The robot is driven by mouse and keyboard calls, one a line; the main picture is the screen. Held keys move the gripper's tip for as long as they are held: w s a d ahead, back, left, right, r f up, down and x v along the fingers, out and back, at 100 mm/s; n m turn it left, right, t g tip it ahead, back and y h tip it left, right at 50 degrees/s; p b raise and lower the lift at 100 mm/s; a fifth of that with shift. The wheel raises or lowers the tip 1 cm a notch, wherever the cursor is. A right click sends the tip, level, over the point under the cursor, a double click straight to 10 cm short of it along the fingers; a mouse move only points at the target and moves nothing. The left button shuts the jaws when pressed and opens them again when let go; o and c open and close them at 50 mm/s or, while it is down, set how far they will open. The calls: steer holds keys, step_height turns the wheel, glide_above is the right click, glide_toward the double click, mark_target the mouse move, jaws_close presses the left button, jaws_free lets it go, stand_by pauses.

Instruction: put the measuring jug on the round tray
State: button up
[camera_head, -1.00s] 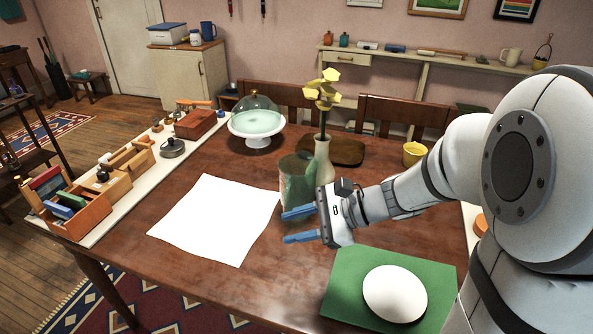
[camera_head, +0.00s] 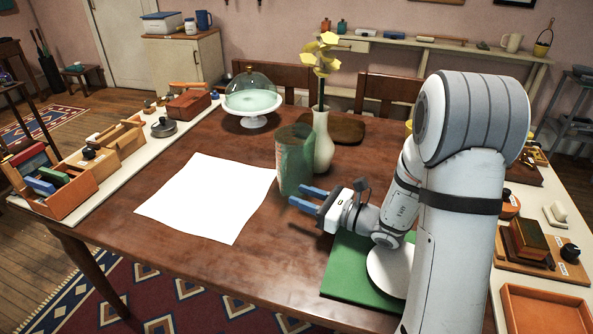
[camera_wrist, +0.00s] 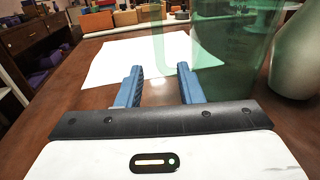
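A green see-through vessel, which looks like the measuring jug (camera_head: 294,160), stands upright on the wooden table, against or just in front of a pale vase. In the wrist view the jug (camera_wrist: 235,55) fills the upper right, close to the right finger. My gripper (camera_head: 298,195) has blue fingers, spread and empty, low over the table just in front of the jug. The fingers (camera_wrist: 158,70) point towards the white sheet in the wrist view. A white round disc, likely the round tray (camera_head: 386,274), lies on a green mat, partly hidden by my arm.
A white sheet (camera_head: 207,197) lies left of the jug. The vase (camera_head: 322,148) with yellow flowers stands right behind the jug. A domed cake stand (camera_head: 253,102) is further back. Wooden boxes (camera_head: 60,190) line the left edge. Bare table lies in front of the sheet.

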mark_target(283, 188)
steer(key=shift+x, duration=3.1)
steer(key=shift+r, duration=0.1)
steer(key=shift+c, duration=0.3)
jaws_close()
